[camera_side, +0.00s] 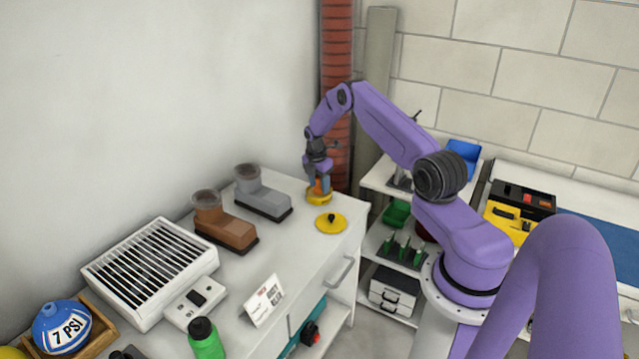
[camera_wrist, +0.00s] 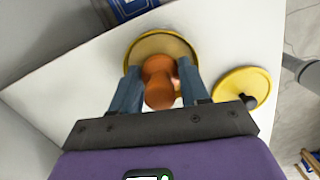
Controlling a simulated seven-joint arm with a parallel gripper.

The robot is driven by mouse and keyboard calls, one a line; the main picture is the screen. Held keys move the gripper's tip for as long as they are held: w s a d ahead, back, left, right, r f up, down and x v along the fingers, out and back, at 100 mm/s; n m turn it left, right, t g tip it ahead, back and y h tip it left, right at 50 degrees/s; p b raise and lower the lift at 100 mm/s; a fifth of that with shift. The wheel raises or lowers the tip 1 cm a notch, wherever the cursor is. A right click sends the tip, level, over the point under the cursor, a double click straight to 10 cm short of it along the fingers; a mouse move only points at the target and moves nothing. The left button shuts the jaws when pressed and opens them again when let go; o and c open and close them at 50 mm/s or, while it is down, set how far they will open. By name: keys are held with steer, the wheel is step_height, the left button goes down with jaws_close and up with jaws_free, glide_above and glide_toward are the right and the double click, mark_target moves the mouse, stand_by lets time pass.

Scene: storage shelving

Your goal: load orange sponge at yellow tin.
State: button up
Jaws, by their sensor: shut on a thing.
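The orange sponge (camera_wrist: 158,90) is held between the two fingers of my gripper (camera_wrist: 160,88) in the wrist view. My gripper (camera_side: 319,183) points down over the yellow tin (camera_side: 319,199) in the side view. In the wrist view the round yellow tin (camera_wrist: 163,40) lies right behind the sponge. The sponge overlaps its opening, and I cannot tell whether it touches the bottom. A flat yellow lid (camera_side: 332,222) with a dark knob lies on the cabinet top next to the tin; the lid also shows in the wrist view (camera_wrist: 243,86).
A grey boot (camera_side: 265,200) and a brown boot (camera_side: 222,228) stand left of the tin on the white cabinet (camera_side: 290,240). A slatted white heater (camera_side: 150,272), a sign (camera_side: 264,300) and a green bottle (camera_side: 206,341) are nearer. Shelves with green bins (camera_side: 397,212) stand to the right.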

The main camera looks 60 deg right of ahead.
steer(key=shift+f, duration=0.45)
stand_by(1.1)
steer(key=shift+r, duration=0.15)
steer(key=shift+r, duration=3.45)
